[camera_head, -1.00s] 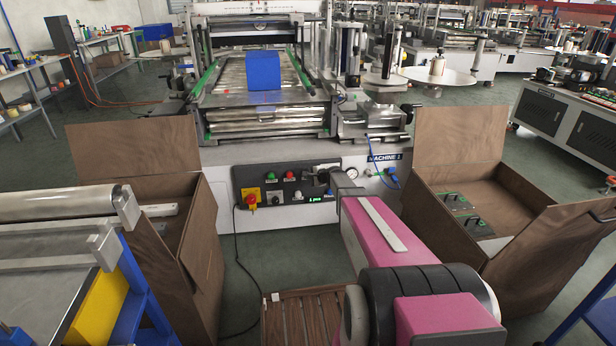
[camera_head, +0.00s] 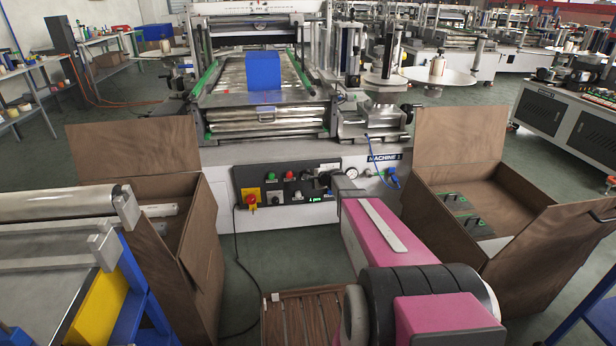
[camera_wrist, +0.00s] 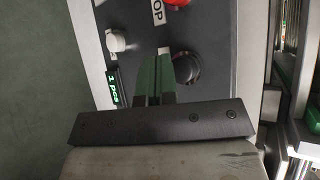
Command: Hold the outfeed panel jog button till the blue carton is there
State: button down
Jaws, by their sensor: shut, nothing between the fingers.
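The outfeed panel (camera_head: 259,196) is on the machine's front, below the conveyor. My gripper (camera_wrist: 158,58) is shut and empty, with its fingertips at the panel. In the wrist view, a round black button (camera_wrist: 187,68) shows right beside the tips, which cover its left edge. I cannot tell whether they press it, and its label is hidden. In the head view, my gripper (camera_head: 326,179) is at the panel's right part, mostly hidden by my wrist.
The panel also has a green button (camera_head: 271,177), a red button (camera_head: 290,175), a white button (camera_wrist: 116,42), a red-and-yellow emergency stop (camera_head: 251,198) and a display (camera_wrist: 112,88) reading "1 pcs". Open brown boxes stand left (camera_head: 202,250) and right (camera_head: 535,232).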

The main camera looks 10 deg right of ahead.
jog(key=s, duration=0.4)
jog(key=shift+s, duration=0.35)
dwell(1.3)
jog(key=s+a+r+n+g+h, duration=0.1)
jog(key=s+a+n+g, duration=0.2)
jog(key=s, duration=0.6)
jog(key=s+a+r+n+g+h, duration=0.1)
jog(key=s+a+n+g, duration=0.3)
jog(key=s, duration=0.6)
jog(key=s+d+r+n+g+h, duration=0.1)
jog(key=s+d+n+h, duration=0.2)
jog(key=s, duration=0.5)
jog(key=s+d+r+n+g+h, duration=0.2)
jog(key=s+d+n+h, duration=0.1)
jog(key=s, duration=0.5)
jog(key=shift+d+n, duration=0.4)
jog(key=shift+d, duration=0.15)
jog(key=shift+r, duration=0.1)
